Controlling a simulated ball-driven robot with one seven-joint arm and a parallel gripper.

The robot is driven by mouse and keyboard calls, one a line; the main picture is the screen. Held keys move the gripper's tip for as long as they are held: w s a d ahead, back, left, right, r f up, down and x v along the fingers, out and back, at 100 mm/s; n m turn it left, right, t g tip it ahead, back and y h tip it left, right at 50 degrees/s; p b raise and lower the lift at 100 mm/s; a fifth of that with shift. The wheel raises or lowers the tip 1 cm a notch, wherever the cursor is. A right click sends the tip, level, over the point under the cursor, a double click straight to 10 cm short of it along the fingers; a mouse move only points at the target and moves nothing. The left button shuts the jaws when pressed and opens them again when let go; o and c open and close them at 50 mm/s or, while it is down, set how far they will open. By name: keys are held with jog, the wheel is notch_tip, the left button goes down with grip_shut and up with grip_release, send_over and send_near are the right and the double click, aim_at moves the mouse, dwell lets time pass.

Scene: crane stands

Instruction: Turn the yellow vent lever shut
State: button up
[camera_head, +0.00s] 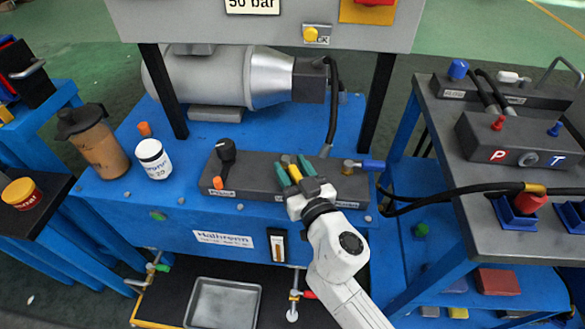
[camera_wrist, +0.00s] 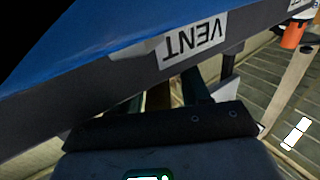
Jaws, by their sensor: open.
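The yellow vent lever (camera_head: 292,172) is on the dark valve block (camera_head: 250,180) at the front of the blue bench. My gripper (camera_head: 291,165) reaches over the block, its two green fingers apart on either side of the lever. Whether they touch it is unclear. In the wrist view, the fingers (camera_wrist: 164,92) point under a label reading VENT (camera_wrist: 194,38), which appears upside down. A brownish part between them may be the lever; it is dark and mostly hidden.
A black-knobbed lever (camera_head: 226,152) stands left on the block, and a blue-handled brass valve (camera_head: 370,165) sits right. A black hose (camera_head: 332,105) drops behind it. A white jar (camera_head: 153,158) and brown shaker (camera_head: 98,148) stand left. A metal tray (camera_head: 222,303) lies below.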

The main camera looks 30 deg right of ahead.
jog(key=s+a+b, duration=0.1)
jog(key=s+b, duration=0.2)
jog(key=s, duration=0.7)
jog(key=shift+s, duration=0.4)
